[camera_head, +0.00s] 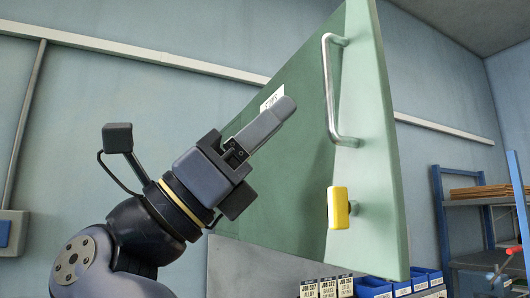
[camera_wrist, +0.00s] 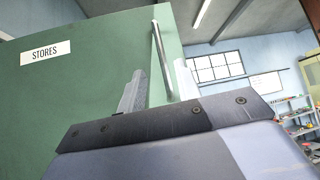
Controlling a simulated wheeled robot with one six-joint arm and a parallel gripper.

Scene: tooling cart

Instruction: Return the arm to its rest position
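My gripper (camera_head: 287,104) is raised in front of the green cabinet panel (camera_head: 290,200), its fingers pointing up and to the right. In the head view one finger hides the other and covers part of a white label (camera_head: 272,98). In the wrist view my gripper (camera_wrist: 158,78) shows two fingers apart, with nothing held between them. The metal bar handle (camera_head: 329,90) is to the right of the fingertips in the head view. In the wrist view the handle (camera_wrist: 161,58) appears beyond the fingers, apart from the left one.
A yellow block (camera_head: 339,208) sticks out from the panel below the handle. The label in the wrist view reads STORES (camera_wrist: 45,52). Blue bins (camera_head: 373,287) and job cards (camera_head: 329,287) are low down. A blue shelf rack (camera_head: 480,202) stands right. The upper left is clear wall.

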